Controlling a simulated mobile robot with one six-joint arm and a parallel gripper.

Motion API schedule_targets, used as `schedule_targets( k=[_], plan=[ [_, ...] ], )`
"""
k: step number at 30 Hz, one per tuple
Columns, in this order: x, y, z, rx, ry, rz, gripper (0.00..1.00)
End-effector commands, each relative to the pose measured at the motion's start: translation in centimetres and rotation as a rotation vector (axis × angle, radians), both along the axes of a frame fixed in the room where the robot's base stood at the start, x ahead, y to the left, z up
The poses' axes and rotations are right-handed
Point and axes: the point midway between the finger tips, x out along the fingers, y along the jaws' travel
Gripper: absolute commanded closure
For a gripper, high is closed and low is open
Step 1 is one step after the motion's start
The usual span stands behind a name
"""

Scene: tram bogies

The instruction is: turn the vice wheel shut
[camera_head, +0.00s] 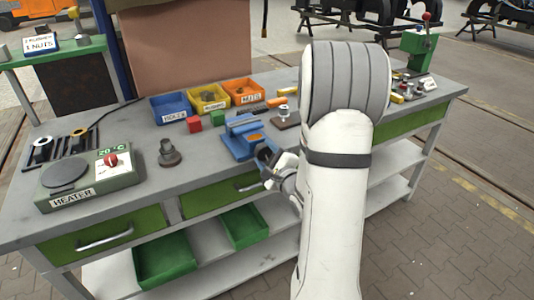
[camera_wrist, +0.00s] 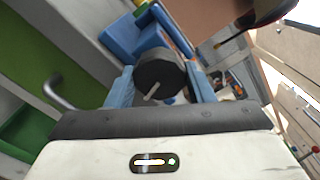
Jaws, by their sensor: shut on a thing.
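The blue vice (camera_head: 241,136) sits at the front edge of the grey workbench, and its blue body also shows in the wrist view (camera_wrist: 124,38). The dark round vice wheel (camera_wrist: 158,72) faces the wrist camera, with a small light handle pin on it. In the head view the wheel (camera_head: 266,154) is partly hidden by my gripper (camera_head: 272,170). My gripper's two blue fingers stand on either side of the wheel in the wrist view (camera_wrist: 161,80), shut on it. The vice jaws are too small to judge how far apart they are.
Behind the vice stand blue (camera_head: 171,107), yellow (camera_head: 208,99) and orange (camera_head: 243,91) bins. A heater (camera_head: 88,180) stands at left. A drawer handle (camera_wrist: 57,91) juts out below the bench top.

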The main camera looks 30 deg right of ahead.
Motion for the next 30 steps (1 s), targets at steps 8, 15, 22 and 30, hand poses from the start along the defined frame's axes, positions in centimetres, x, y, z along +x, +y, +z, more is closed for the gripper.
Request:
schedule_targets(
  k=[8,15,22,30],
  plan=[
    [-0.04,0.05,-0.16,0.008,0.005,0.001,0.75],
    [-0.04,0.03,-0.14,0.007,0.003,0.001,0.45],
    [-0.02,0.00,-0.06,0.006,0.002,0.000,0.30],
    [-0.47,-0.07,-0.04,0.006,0.001,-0.001,0.30]
  ],
)
